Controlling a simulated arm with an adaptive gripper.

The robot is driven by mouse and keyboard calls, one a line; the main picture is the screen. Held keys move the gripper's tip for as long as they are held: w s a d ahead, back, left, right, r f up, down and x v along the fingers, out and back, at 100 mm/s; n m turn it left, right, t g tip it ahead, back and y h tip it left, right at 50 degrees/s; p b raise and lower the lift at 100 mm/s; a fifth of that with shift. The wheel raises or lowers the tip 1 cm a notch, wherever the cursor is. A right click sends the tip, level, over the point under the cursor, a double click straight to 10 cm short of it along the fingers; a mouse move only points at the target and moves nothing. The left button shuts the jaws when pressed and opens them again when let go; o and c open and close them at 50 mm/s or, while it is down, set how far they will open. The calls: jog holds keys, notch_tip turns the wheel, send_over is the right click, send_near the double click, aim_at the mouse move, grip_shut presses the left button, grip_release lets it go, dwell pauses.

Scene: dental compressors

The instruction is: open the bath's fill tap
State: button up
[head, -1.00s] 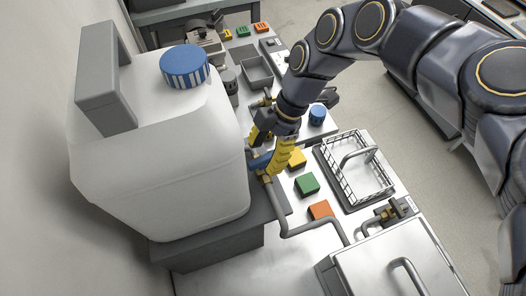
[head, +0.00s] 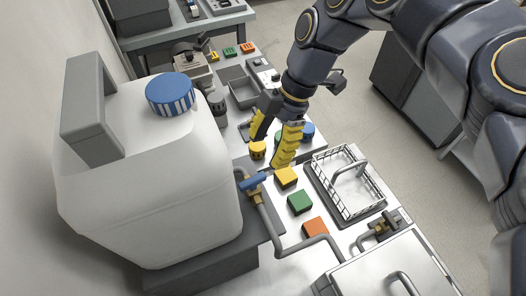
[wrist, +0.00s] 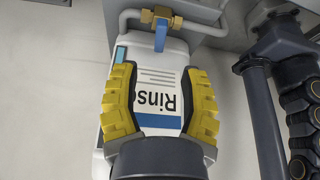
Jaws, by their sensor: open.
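The tap is a brass valve (head: 256,196) with a blue lever (head: 254,183) on the grey pipe beside the big white jug (head: 150,190). In the wrist view the brass valve (wrist: 163,18) is at the top, and its blue lever (wrist: 160,38) points across the pipe. My gripper (head: 267,152) is open and empty, its yellow fingers apart from the lever, above the bench just beyond it. In the wrist view my gripper (wrist: 158,75) has its fingers spread in front of the jug's label, with the lever beyond the tips. The steel bath (head: 385,270) is at the lower right.
A second brass fitting (head: 380,228) is by the bath. Yellow (head: 286,177), green (head: 300,202) and orange (head: 315,228) blocks line the bench near the pipe. A wire basket (head: 347,185) stands to the right. The jug stands close on the left.

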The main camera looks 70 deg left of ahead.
aim_at(253, 179)
jog(key=shift+x, duration=3.85)
jog(key=shift+w, duration=0.1)
grip_shut()
